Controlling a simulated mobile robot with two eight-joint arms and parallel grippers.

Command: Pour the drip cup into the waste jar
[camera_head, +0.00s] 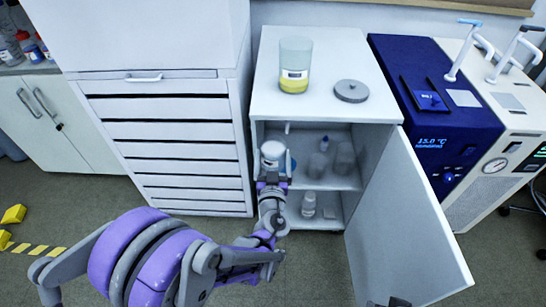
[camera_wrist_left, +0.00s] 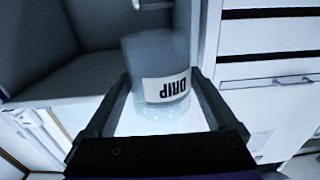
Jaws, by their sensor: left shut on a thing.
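The drip cup (camera_head: 272,152) is a small pale cup held in front of the open cabinet, just below its top. In the left wrist view the drip cup (camera_wrist_left: 160,62) shows a label reading DRIP, upside down in that picture. My left gripper (camera_head: 272,178) is shut on it, with one finger at each side in the left wrist view (camera_wrist_left: 160,105). The waste jar (camera_head: 295,58) is a clear cylinder with a label and yellow liquid at its bottom, standing on the cabinet top. A round grey lid (camera_head: 351,91) lies beside it.
The cabinet (camera_head: 270,95) has its door (camera_head: 405,220) swung open to the right. Its shelves hold several small containers (camera_head: 308,203). A drawer unit (camera_head: 165,140) stands left, a blue instrument (camera_head: 440,100) right. The cabinet top is otherwise clear.

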